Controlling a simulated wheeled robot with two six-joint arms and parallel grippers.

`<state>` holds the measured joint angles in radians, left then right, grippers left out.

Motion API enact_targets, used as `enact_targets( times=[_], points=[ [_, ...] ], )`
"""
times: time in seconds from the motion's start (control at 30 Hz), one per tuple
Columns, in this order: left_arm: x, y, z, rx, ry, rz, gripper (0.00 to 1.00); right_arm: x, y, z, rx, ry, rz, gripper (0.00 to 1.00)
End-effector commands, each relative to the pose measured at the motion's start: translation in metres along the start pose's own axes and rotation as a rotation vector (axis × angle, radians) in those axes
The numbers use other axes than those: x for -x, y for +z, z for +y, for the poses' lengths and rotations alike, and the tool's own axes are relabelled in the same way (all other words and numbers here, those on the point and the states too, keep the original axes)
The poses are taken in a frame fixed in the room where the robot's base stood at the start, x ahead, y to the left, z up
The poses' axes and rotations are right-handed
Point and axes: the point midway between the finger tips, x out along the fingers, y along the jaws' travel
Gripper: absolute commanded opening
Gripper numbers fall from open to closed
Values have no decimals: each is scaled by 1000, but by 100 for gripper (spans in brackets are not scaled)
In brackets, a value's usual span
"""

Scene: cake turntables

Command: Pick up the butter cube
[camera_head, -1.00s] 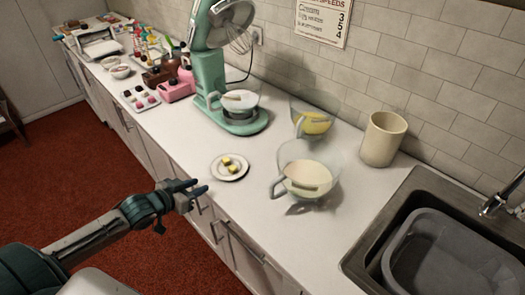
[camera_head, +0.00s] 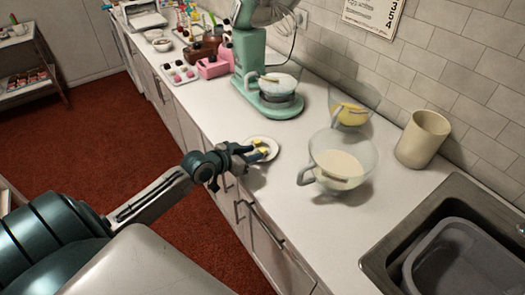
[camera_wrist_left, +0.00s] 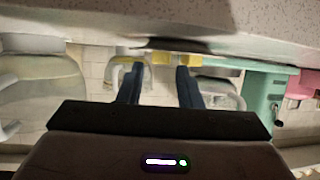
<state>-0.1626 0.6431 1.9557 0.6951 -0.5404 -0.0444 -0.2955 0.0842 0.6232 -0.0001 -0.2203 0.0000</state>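Yellow butter cubes (camera_head: 263,150) lie on a small white plate (camera_head: 274,141) near the counter's front edge. My left gripper (camera_head: 258,152) reaches over the plate's near side, with its fingers close to the cubes and partly covering them. In the left wrist view its two dark fingers (camera_wrist_left: 159,88) are spread apart. There, one butter cube (camera_wrist_left: 160,58) shows in the gap between the fingers and another yellow piece lies past the right finger. I cannot tell whether a finger touches a cube. My right gripper is not in view.
A glass pitcher (camera_head: 341,168) with pale contents stands right of the plate, and a bowl with yellow contents (camera_head: 351,115) behind it. A green stand mixer (camera_head: 250,60) stands behind. A beige canister (camera_head: 422,139) and a sink (camera_head: 400,237) are at the right.

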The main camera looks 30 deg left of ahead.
Motion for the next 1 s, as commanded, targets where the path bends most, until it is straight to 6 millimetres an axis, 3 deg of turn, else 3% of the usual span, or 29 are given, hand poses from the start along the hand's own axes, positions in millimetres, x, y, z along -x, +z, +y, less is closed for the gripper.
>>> enact_targets(
  times=[0.23, 0.53, 0.7, 1.0],
  points=[
    [-28, -1, -1, 4, -1, 1, 32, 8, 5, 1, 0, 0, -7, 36],
    [-32, 0, -1, 0, -1, 0, 32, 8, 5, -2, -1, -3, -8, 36],
    [-32, 0, -1, 0, -1, 0, 0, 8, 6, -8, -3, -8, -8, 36],
    [-32, 0, -1, 0, -1, 0, 0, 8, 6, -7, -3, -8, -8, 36]
  ],
)
